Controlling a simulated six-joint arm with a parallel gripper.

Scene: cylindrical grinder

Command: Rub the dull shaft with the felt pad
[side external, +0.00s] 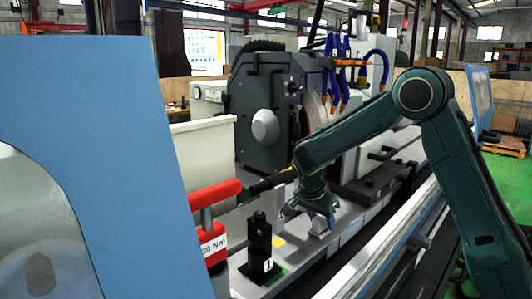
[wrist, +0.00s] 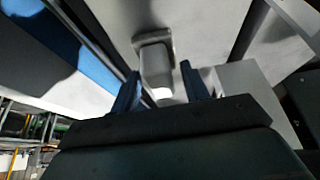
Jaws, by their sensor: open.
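My gripper (side external: 318,208) is open and points down over the grey machine bed in the side view. A small pale block (side external: 319,228), perhaps the felt pad, stands on the bed just below the fingers. In the wrist view the two fingers (wrist: 161,88) are apart, and a pale grey block with a rounded top (wrist: 155,65) shows between and beyond them. I cannot tell whether the fingers touch it. Which part is the dull shaft is unclear; a dark rod (side external: 270,183) lies left of my gripper, and a long pale cylinder (side external: 385,248) runs along the front.
A black post on a base marked 1 (side external: 260,245) stands left of my gripper. A red-handled part with an Nm label (side external: 213,240) is farther left, by a large blue panel (side external: 110,130). The dark grinding head (side external: 265,110) and blue hoses (side external: 335,75) are behind.

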